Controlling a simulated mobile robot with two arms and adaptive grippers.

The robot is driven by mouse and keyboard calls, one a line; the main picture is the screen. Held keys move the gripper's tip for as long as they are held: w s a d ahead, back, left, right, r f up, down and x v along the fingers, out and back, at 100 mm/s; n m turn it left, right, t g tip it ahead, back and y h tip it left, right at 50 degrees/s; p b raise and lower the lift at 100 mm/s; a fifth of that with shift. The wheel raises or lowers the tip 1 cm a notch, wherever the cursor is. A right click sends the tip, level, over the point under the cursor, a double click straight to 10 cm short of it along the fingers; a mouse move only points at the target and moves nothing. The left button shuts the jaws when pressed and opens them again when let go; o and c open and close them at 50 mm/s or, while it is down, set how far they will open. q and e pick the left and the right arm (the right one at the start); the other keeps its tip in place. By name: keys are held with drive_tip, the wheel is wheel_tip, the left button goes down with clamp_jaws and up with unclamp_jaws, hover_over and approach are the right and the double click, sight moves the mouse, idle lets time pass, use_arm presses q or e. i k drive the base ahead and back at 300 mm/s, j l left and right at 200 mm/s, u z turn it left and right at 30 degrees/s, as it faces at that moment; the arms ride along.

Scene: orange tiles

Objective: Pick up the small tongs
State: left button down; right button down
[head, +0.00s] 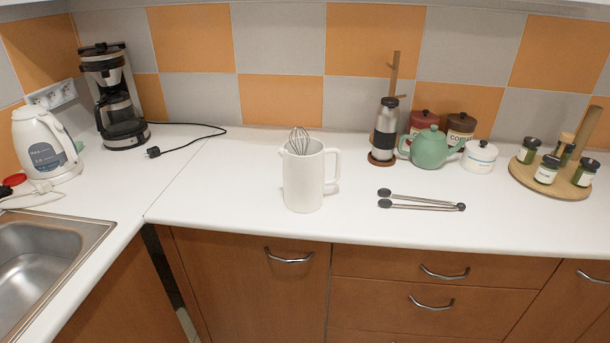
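The small tongs (422,202) lie flat on the white countertop in the head view, right of the middle. They have two thin grey metal arms. Their dark rounded tips point left and their joined end points right, and the arms are spread slightly apart. Neither of my grippers shows in the head view.
A white pitcher (304,178) with a whisk (299,140) stands left of the tongs. Behind them are a green teapot (430,149), a dark-banded bottle (385,132) and a white lidded pot (479,157). A round spice board (548,184) is right. The counter around the tongs is clear.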

sight(384, 203)
drive_tip(key=i+j+z, duration=0.8)
drive_tip(key=j+z, duration=0.2)
